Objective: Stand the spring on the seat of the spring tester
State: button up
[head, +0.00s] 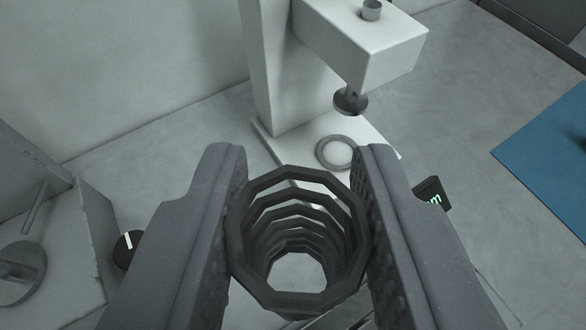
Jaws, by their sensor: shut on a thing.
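My gripper (303,165) is shut on the spring (345,270), a dark grey coil seen from above, almost end-on. One finger presses on each side of it. The spring tester (268,70) stands ahead, a white column with an overhanging head. A dark round pressing foot (350,101) hangs under the head. The seat (338,152), a pale disc with a grey ring, lies on the tester's base below the foot. The spring is nearer to me than the seat, and its upper rim shows just below the seat in the picture. The spring's lower end is partly hidden.
A blue mat (545,150) lies to the right. A small dark display with green characters (433,194) shows beside the right finger. A grey housing with a metal disc (20,268) and a black knob (128,248) are at left. Bare bench lies between tester and mat.

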aim_at(343, 278)
jog(key=shift+d, duration=0.45)
jog(key=shift+d+f, duration=0.1)
jog(key=shift+f, duration=0.1)
jog(key=f+b, duration=0.1)
jog(key=b, duration=0.2)
jog(key=f+b, duration=0.2)
jog(key=b, duration=0.1)
jog(key=shift+s+d, duration=0.2)
jog(key=s+f+m+h+b, duration=0.1)
jog(key=s+f+b, duration=0.2)
jog(key=f+b, duration=0.95)
jog(key=w+b, duration=0.2)
jog(key=w, duration=0.3)
jog(key=w+r+b, duration=0.1)
jog(key=w+b, duration=0.2)
jog(key=w, duration=0.2)
jog(key=w+b, duration=0.2)
jog(key=w, duration=0.4)
jog(key=shift+a+r, duration=0.35)
notch_tip(343, 278, down, 3)
jog(key=shift+f+b, duration=0.1)
jog(key=shift+b, duration=0.85)
